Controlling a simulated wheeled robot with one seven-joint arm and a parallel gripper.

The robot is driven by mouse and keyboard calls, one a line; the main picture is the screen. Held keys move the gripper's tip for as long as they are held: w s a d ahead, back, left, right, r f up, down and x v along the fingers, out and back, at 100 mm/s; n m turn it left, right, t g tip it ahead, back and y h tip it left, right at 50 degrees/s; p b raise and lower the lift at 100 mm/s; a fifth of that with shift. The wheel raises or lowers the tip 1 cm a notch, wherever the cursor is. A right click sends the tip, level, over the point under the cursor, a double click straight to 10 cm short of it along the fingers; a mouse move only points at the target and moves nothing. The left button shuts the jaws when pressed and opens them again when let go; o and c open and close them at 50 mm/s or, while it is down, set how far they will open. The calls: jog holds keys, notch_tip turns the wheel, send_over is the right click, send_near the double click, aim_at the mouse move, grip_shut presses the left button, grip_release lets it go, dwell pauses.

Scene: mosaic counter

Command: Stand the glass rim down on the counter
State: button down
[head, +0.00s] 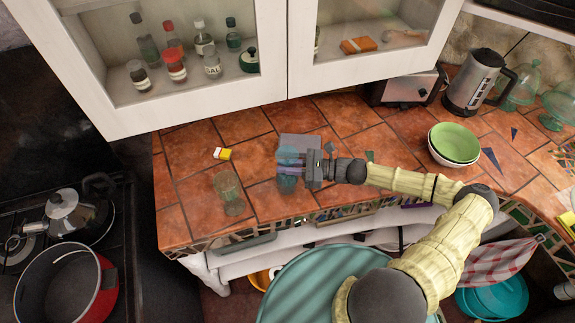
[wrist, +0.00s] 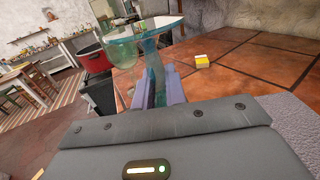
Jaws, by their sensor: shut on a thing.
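My gripper (head: 291,164) reaches left over the front part of the tiled counter (head: 185,205). It is shut on a clear blue glass (head: 287,184). In the wrist view the glass (wrist: 156,85) stands between the fingers (wrist: 153,88), held at its narrow part, roughly upright. A wide blue disc-like end is uppermost. I cannot tell surely whether that end is the rim or the foot. The lower end is hidden behind the gripper body in the wrist view. I cannot tell whether it touches the counter.
A toaster (head: 407,90), kettle (head: 474,82) and green bowl (head: 455,142) are at right. Bare tiles lie between.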

jog(key=shift+f, duration=0.1)
jog(key=c, duration=1.4)
grip_release()
jog(key=shift+o, duration=0.2)
jog(key=s+d+b, duration=0.2)
jog(key=d+b, duration=0.4)
jog(key=d, duration=1.1)
jog(key=shift+d, duration=0.15)
jog(key=shift+f, duration=0.1)
